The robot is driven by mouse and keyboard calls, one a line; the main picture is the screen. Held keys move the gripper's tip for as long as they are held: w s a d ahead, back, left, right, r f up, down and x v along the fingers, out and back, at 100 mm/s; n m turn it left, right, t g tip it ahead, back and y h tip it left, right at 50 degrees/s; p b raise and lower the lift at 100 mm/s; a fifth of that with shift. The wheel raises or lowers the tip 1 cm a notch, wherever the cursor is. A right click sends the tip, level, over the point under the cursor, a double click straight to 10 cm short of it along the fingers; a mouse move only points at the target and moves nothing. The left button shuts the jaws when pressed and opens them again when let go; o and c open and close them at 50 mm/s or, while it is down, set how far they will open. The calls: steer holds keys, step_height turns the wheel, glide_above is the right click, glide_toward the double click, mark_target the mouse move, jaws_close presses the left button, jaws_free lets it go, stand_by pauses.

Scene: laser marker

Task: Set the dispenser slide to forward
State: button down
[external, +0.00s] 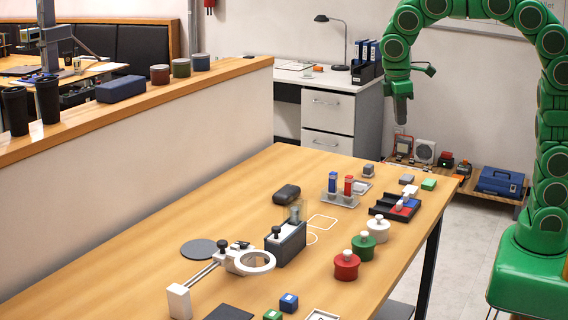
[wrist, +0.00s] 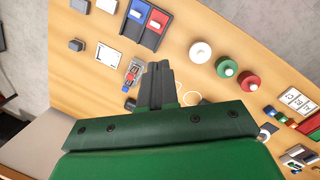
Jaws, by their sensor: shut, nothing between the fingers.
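A dark grey block (external: 286,246) with a black knob and a small clear container on top stands mid-table in the external view. It looks like the dispenser, but I cannot tell for sure. In front of it, a rail (external: 203,274) runs from a white end block (external: 179,301) to a black-knobbed carriage with a white ring (external: 255,262). I cannot tell which part is the slide or its setting. My gripper (external: 403,115) hangs high beyond the table's far right end, well apart from these parts. In the wrist view its fingers (wrist: 160,70) are together and empty, hiding part of the table.
Red (external: 346,266), green (external: 363,247) and white (external: 378,229) knobbed pots line the table's right side. The left far tabletop is clear.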

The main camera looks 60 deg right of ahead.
steer(key=w+a+f+n+t+h, duration=0.1)
steer(key=w+a+n, duration=0.3)
steer(key=w+a, duration=0.45)
steer(key=w+a+f+n+h, duration=0.1)
steer(key=w+a+n, duration=0.4)
steer(key=a, duration=0.7)
steer(key=a+f+n, duration=0.3)
steer(key=a, duration=0.8)
steer(key=a+f+n+t, duration=0.1)
steer(key=a+f+n, duration=0.3)
steer(key=a, duration=0.7)
steer(key=shift+f+y, duration=0.2)
steer(key=shift+y, duration=0.2)
steer(key=shift+d+f, duration=0.15)
steer(key=shift+f, duration=0.1)
